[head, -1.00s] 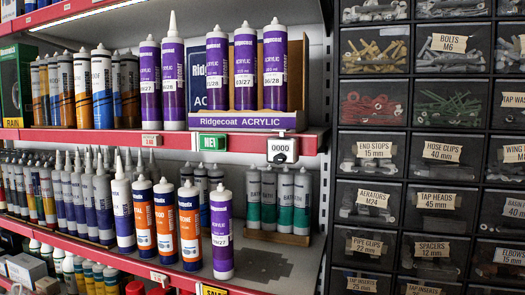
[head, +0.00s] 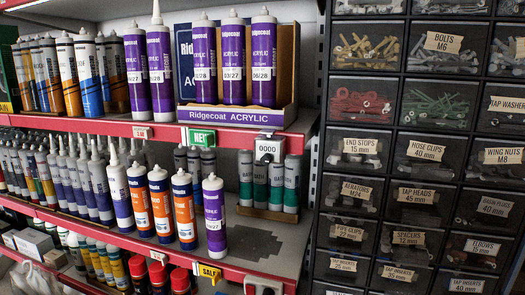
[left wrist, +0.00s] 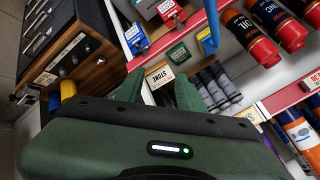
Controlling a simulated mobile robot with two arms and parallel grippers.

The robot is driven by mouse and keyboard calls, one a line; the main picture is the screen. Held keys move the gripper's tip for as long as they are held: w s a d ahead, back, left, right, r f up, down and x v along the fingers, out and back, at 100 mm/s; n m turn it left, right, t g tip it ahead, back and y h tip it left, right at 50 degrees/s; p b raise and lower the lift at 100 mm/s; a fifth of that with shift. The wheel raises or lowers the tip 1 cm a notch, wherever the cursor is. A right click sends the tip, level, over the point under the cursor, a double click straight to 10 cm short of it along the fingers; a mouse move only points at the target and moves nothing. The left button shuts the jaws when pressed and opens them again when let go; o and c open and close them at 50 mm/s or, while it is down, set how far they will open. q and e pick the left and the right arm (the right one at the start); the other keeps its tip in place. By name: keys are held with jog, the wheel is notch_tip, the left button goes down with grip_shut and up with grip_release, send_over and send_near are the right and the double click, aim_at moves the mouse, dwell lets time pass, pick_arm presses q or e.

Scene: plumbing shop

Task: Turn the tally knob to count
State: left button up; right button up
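The tally counter (head: 269,150) is a small white box on the red front edge of the upper shelf, right of centre in the head view. Its display reads 0000. A small dark part shows low on its face; I cannot make out the knob's shape. Neither gripper shows in the head view. In the left wrist view my left gripper (left wrist: 159,88) has two green fingers apart, with nothing visibly held between them. The tally counter cannot be made out in that view. My right gripper is in neither view.
The upper shelf edge (head: 90,126) carries a green NEW tag (head: 202,138) left of the counter. Teal-labelled tubes (head: 261,183) stand below and behind it. A purple tube (head: 214,215) stands near the lower shelf's front. Dark parts drawers (head: 400,145) stand at the right.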

pick_arm(q)
jog(key=w+d+r+m+t+h, duration=0.1)
jog(key=w+d+r+m, duration=0.15)
jog(key=r, duration=0.25)
jog(key=w+d+r+m+t, duration=0.1)
jog(key=r+m, duration=0.3)
jog(key=r, duration=0.1)
jog(key=m+t+h, duration=0.1)
jog(key=m+t, duration=0.6)
jog(key=m, duration=1.8)
send_near(265, 161)
jog(key=shift+m, duration=0.25)
jog(key=p+x, duration=0.7)
jog(key=p, duration=0.2)
jog(key=shift+w+d+f+p, duration=0.1)
jog(key=shift+w+p, duration=0.1)
jog(key=shift+w, duration=0.15)
jog(key=shift+w+d+p, duration=0.1)
jog(key=shift+w+p, duration=0.05)
jog(key=shift+w, duration=0.2)
jog(key=shift+s, duration=0.1)
